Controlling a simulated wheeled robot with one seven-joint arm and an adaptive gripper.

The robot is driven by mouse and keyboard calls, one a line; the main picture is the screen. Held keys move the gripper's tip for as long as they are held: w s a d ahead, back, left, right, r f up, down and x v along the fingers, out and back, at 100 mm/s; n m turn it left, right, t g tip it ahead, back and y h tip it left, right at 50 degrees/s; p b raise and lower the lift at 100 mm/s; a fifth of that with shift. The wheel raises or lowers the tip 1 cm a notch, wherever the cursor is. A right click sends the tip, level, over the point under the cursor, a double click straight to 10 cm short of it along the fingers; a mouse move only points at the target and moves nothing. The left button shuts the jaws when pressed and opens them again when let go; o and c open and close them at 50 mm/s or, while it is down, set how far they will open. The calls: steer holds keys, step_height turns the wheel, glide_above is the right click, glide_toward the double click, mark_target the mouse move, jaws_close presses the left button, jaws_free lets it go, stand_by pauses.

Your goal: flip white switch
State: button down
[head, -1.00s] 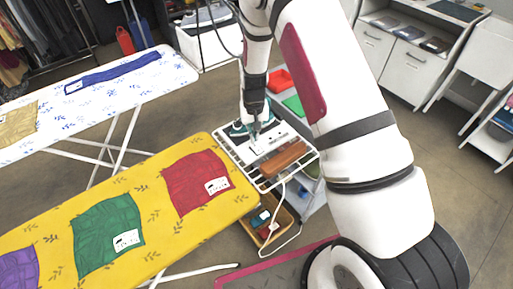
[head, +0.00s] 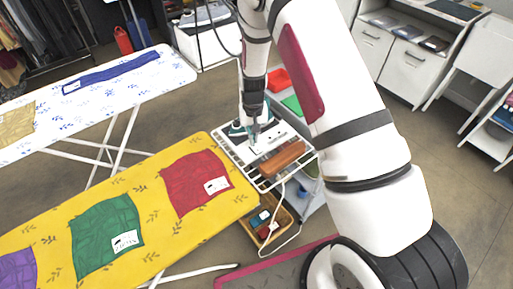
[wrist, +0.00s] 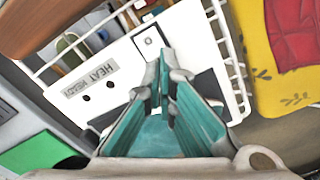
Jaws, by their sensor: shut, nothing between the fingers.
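In the head view the panel (head: 272,137) lies on the wire rack at the end of the yellow ironing board; the switch is too small there to make out clearly. My gripper (wrist: 165,57) is shut and empty, its teal fingers pointing at the panel. Its tips overlap the lower right edge of the switch plate in the wrist view. I cannot tell whether they touch it. My gripper (head: 254,143) also shows over the panel in the head view.
A brown block (head: 284,158) lies on the wire rack (head: 222,147) beside the panel. The yellow board (head: 150,205) stands left, the white board (head: 150,75) behind.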

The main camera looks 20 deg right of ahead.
steer(key=shift+f+b, duration=0.4)
steer(key=shift+f, duration=0.75)
stand_by(1.2)
steer(key=shift+r, duration=0.1)
steer(key=shift+r+p, duration=0.85)
steer(key=shift+r, duration=2.55)
